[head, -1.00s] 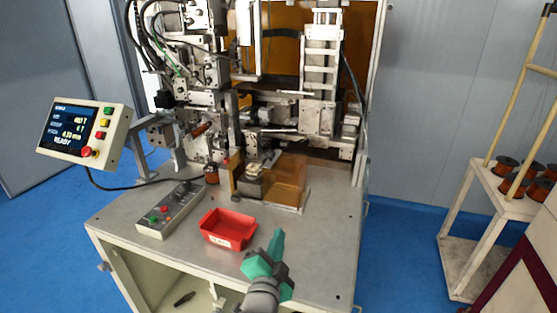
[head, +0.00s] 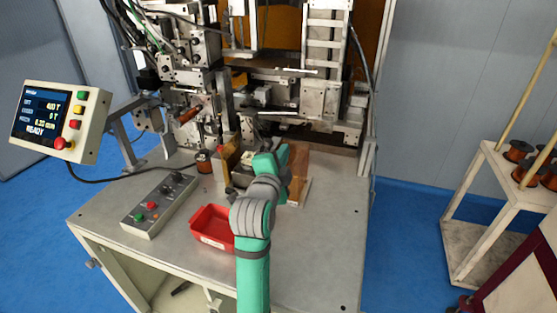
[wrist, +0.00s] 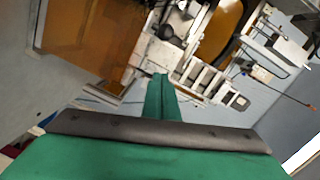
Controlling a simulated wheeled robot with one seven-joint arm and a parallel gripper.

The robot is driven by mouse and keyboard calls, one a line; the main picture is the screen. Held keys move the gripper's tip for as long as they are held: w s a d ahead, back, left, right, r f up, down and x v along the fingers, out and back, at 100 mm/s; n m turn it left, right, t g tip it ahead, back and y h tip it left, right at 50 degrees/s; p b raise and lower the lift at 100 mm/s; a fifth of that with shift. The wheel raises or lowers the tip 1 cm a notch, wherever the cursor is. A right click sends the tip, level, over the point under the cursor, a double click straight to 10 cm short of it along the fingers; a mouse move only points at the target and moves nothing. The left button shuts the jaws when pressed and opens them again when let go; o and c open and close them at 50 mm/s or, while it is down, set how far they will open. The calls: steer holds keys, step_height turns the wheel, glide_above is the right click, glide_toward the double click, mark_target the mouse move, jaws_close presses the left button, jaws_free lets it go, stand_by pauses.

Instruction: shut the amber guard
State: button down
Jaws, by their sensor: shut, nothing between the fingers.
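The amber guard (head: 299,160) is a see-through amber panel standing on the machine table, right of the small fixture (head: 240,170). My arm partly hides it in the head view. In the wrist view a large amber panel (wrist: 90,38), which looks like the guard, fills the upper left. My gripper (head: 283,153) is at the guard's left side in the head view, shut and empty. In the wrist view its green fingertips (wrist: 160,78) lie together, to the right of the panel. I cannot tell whether they touch it.
A red tray (head: 211,228) sits on the table beside my forearm. A button box (head: 158,205) lies left of it, and a display panel (head: 58,120) stands far left. Winder machinery (head: 310,95) rises behind the guard. The table's right front is clear.

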steer(key=x, duration=0.3)
steer(key=shift+w, duration=0.15)
steer(key=shift+w+a+f, duration=0.2)
steer(key=shift+w+a, duration=0.05)
steer(key=shift+a, duration=0.3)
steer(key=shift+w+a+f, duration=0.15)
steer(key=shift+w+a, duration=0.1)
steer(key=shift+a, duration=0.3)
steer(key=shift+w+a+f, duration=0.3)
steer(key=shift+w+a, duration=0.05)
steer(key=shift+a, duration=0.25)
steer(key=shift+w, duration=0.15)
